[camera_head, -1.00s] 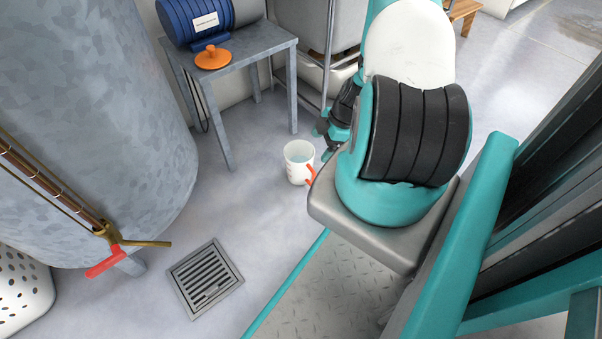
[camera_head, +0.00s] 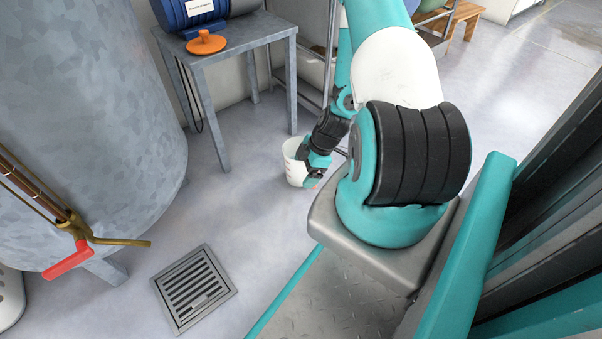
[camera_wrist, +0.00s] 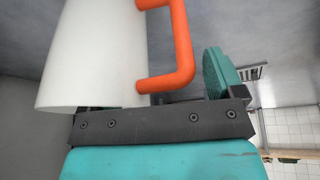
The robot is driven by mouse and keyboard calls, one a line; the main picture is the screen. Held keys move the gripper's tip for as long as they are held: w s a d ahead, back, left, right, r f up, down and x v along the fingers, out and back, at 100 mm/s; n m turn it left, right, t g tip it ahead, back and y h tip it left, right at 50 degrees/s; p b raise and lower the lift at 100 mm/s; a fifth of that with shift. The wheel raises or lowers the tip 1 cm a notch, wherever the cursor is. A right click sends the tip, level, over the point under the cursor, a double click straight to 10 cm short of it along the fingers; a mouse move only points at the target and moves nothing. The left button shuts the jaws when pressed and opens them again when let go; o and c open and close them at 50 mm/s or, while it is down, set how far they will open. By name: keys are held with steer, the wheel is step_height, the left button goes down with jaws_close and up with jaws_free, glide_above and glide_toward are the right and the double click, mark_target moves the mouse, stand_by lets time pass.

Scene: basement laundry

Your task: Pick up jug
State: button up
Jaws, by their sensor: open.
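The jug (camera_head: 293,167) is a white cup-shaped vessel with an orange handle. It stands upright on the grey floor by the metal table's front leg. My gripper (camera_head: 314,166) is at the jug's right side and covers part of it, including most of the handle. In the wrist view the jug's white wall (camera_wrist: 95,55) fills the upper left, with the orange handle (camera_wrist: 182,50) in front of the jaws. One teal finger shows to the right of the handle. The other finger is hidden behind the jug. The jaws are open; contact cannot be told.
The metal table (camera_head: 240,47) holds a blue drum (camera_head: 190,12) and an orange lid-like disc (camera_head: 206,43). A large galvanised tank (camera_head: 90,120) with a red-handled tap (camera_head: 68,260) stands left. A floor drain (camera_head: 194,288) lies in front. The floor between them is clear.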

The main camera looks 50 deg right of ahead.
steer(key=shift+f, duration=0.1)
steer(key=shift+c, duration=0.4)
steer(key=shift+w, duration=0.1)
steer(key=c, duration=1.2)
steer(key=shift+o, duration=0.2)
